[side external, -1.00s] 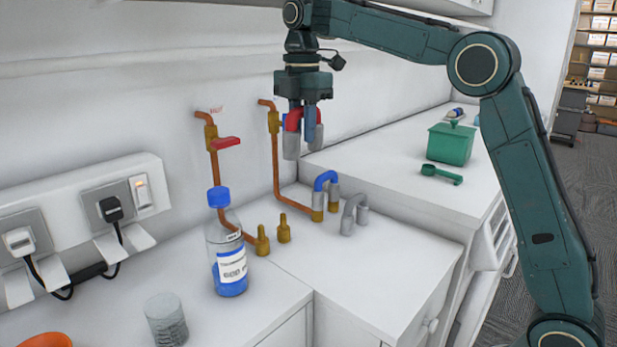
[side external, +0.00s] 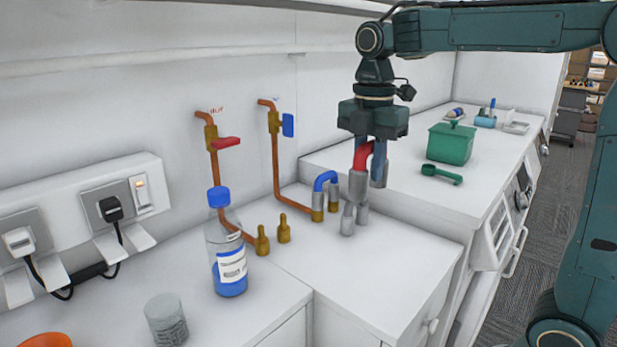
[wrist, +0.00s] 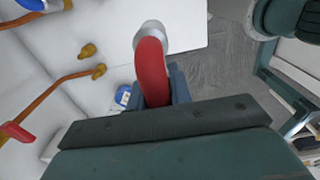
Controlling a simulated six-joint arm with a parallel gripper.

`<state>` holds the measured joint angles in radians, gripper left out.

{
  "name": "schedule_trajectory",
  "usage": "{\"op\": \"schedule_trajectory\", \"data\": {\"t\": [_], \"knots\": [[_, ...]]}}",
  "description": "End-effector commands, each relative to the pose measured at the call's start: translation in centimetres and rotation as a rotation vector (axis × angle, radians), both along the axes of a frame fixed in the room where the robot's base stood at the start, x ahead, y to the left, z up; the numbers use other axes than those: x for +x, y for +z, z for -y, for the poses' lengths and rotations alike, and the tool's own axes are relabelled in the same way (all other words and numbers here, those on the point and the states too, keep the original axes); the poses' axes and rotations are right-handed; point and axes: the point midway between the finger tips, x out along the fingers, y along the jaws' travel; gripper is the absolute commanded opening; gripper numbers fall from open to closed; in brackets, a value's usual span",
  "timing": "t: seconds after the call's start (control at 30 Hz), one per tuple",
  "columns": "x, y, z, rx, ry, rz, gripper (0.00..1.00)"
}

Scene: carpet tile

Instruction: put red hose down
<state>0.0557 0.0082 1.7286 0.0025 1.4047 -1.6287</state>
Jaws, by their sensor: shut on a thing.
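The red hose (side external: 362,154) is a short bent piece with grey metal ends. My gripper (side external: 376,168) is shut on it and holds it with the ends pointing down, above the right part of the white counter. In the wrist view the red hose (wrist: 150,70) runs from between my gripper's fingers (wrist: 158,88) to one grey end; the other end is hidden there.
A blue hose (side external: 326,178) sits on brass fittings to the left. Two bare brass stubs (side external: 262,240) stand farther left, near a blue-capped bottle (side external: 230,262). A green box (side external: 450,144) and green scoop (side external: 441,174) are on the raised counter. The front right counter is clear.

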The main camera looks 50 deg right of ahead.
Motion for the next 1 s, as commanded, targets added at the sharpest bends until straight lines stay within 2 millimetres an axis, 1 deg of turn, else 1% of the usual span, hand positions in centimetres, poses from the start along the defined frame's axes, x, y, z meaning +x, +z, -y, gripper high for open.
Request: {"op": "schedule_trajectory", "data": {"t": [0.03,0.1,0.2,0.43,0.57,0.67,0.77,1.0], "knots": [[-0.5,-0.2,0.0,0.0,-0.001,0.0,0.0],[-1.0,-0.4,0.1,0.0,0.0,0.0,0.0],[-1.4,-0.6,0.1,0.0,0.0,0.0,0.0],[-1.5,-0.8,0.1,0.0,0.0,0.0,0.0],[-1.5,-1.6,0.1,0.0,0.0,-0.003,0.0],[-1.5,-2.8,0.1,0.0,0.0,-0.004,0.0],[-1.6,-4.4,0.1,0.0,0.0,-0.004,0.0],[-1.6,-8.9,0.1,0.0,0.0,-0.005,0.0]]}}
